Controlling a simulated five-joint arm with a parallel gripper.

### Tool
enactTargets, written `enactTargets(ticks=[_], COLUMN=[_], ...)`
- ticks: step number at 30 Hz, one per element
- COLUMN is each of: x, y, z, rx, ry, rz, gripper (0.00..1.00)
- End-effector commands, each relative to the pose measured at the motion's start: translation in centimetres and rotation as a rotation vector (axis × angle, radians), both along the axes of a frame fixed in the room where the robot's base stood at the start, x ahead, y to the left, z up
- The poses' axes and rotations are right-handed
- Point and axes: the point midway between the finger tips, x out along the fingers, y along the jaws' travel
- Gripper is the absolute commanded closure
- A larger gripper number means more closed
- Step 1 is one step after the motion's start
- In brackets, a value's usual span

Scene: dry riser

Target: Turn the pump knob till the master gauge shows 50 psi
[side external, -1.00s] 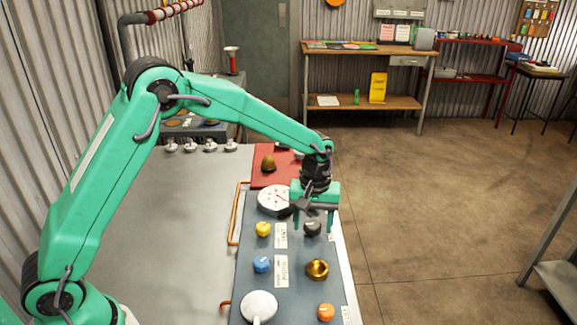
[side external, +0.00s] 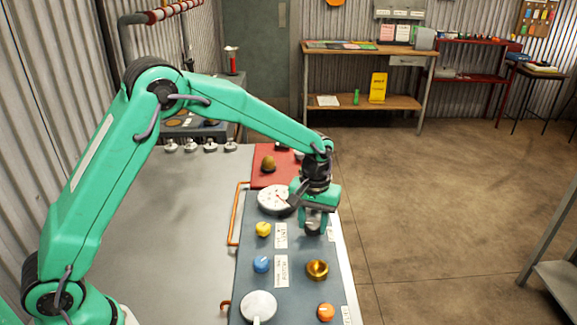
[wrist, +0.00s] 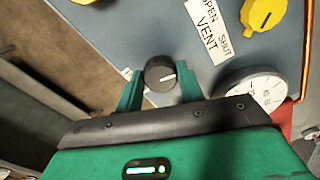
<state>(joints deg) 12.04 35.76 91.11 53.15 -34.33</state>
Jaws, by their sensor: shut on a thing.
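The black knob (wrist: 160,74) with a white pointer line is between the two green fingers of my gripper (wrist: 159,88) in the wrist view. My gripper (side external: 316,228) is shut on this knob, and in the side view it hides most of it. A round white gauge (side external: 274,200) lies just left of my gripper on the grey panel (side external: 250,292). The gauge also shows in part in the wrist view (wrist: 262,88), partly covered by the gripper body. Its reading is too small to tell.
A yellow knob (side external: 263,229) with a vent label, a blue knob (side external: 261,264), a brass cup-like piece (side external: 317,269), an orange knob (side external: 326,312) and another round white dial (side external: 259,306) sit on the panel. An orange pipe (side external: 236,215) runs along its left edge.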

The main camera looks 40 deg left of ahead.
Motion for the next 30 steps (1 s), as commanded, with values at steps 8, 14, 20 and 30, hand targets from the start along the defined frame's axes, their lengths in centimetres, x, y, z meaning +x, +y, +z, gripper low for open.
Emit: enactTargets(ticks=[8, 14, 20, 30], x=[-0.01, -0.01, 0.0, 0.02], y=[0.07, 0.1, 0.14, 0.18], z=[0.14, 0.15, 0.17, 0.19], rx=[0.0, 0.0, 0.0, 0.0], ry=[0.0, 0.0, -0.001, -0.001], rz=[-0.249, -0.439, -0.629, -0.951], gripper=[0.85, 0.85, 0.85, 0.85])
